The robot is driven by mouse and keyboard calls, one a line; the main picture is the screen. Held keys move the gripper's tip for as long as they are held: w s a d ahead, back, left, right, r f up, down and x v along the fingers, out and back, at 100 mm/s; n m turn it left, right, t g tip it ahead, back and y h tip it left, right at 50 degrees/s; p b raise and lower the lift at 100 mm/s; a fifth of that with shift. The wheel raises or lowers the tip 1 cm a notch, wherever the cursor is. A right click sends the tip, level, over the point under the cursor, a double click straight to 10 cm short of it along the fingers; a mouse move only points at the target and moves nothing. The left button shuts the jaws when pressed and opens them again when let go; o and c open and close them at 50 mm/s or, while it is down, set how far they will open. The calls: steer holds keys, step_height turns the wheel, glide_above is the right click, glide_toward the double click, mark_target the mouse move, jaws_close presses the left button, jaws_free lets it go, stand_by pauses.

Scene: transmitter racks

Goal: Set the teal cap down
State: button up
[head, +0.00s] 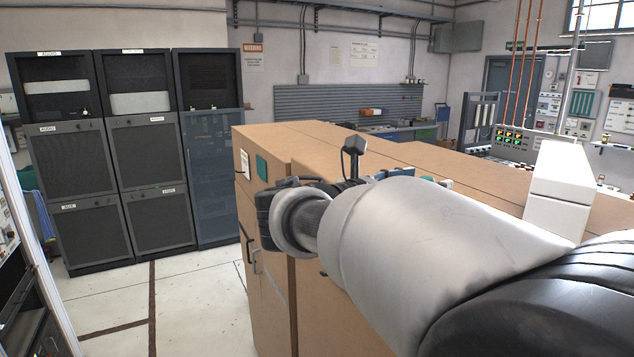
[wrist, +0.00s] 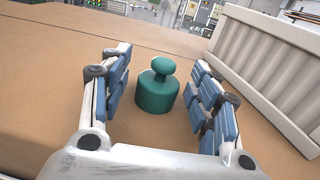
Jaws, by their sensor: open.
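The teal cap (wrist: 156,92) stands upright on the brown cabinet top (wrist: 50,72) in the wrist view. It has a wide round body and a smaller knob on top. My gripper (wrist: 161,98) is open, with its blue-padded fingers on either side of the cap and a visible gap to each. In the head view my silver arm hides most of the gripper and the cap; only a small teal piece (head: 403,172) shows past the arm, and I cannot tell if it is the cap.
A pale ribbed box (wrist: 265,70) stands close to the right finger in the wrist view. A white block (head: 557,190) stands on the cabinet top in the head view. Dark racks (head: 125,160) stand at the left, with clear floor before them.

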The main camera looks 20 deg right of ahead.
steer(key=v, duration=1)
steer(key=shift+a+p, duration=0.3)
steer(key=shift+p, duration=0.05)
